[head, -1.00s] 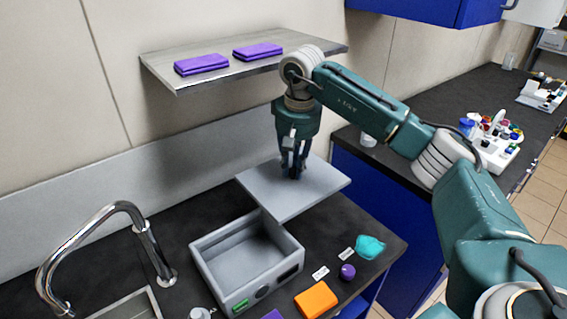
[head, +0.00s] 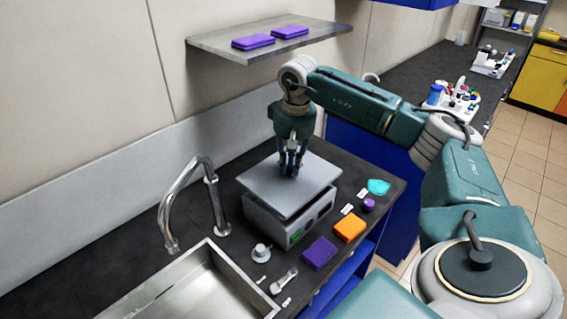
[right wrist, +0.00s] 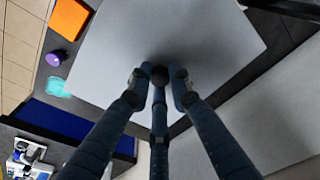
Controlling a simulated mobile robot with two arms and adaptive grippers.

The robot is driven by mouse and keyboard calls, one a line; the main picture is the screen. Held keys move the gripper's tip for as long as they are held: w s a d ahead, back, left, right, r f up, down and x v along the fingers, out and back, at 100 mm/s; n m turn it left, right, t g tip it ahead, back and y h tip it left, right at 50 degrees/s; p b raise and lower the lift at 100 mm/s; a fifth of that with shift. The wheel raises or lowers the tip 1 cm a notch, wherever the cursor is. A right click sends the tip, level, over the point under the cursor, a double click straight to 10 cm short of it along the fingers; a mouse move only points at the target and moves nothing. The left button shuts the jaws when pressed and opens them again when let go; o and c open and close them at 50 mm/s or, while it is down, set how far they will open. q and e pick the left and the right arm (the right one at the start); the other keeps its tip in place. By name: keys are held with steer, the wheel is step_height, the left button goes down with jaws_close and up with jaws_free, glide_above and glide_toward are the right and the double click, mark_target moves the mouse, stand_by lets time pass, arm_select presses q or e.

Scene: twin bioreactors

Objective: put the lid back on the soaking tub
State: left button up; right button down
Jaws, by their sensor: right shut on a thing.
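The lid (head: 262,184) is a flat grey plate. My right gripper (head: 290,172) is shut on the small dark knob at its middle, which shows in the right wrist view (right wrist: 158,75). The lid is over the soaking tub (head: 290,232), a grey box with a control panel on its front, and hides its opening. The lid's edges do not quite line up with the tub's walls; it sticks out at the left. I cannot tell whether the lid touches the rim. My left gripper is not in view.
A metal tap (head: 212,195) and sink (head: 190,285) are left of the tub. In front and right lie a purple block (head: 319,253), an orange block (head: 350,229), a purple knob-like item (head: 368,205) and a teal item (head: 379,187). A shelf (head: 225,50) with purple packs hangs above.

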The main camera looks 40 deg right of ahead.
mark_target(291, 174)
steer(key=shift+d+f+b, duration=0.3)
steer(key=shift+f+b, duration=0.2)
steer(key=shift+f, duration=0.25)
steer(key=shift+f+b, duration=0.35)
steer(key=shift+f, duration=0.05)
steer(key=shift+a+f+b, duration=0.15)
steer(key=shift+f+b, duration=0.4)
steer(key=shift+f, duration=0.1)
steer(key=shift+f+b, duration=0.35)
steer(key=shift+f, duration=0.35)
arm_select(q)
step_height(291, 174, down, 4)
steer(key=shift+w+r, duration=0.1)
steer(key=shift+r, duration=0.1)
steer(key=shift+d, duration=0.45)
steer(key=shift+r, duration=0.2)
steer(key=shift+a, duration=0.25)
arm_select(e)
steer(key=shift+f, duration=0.3)
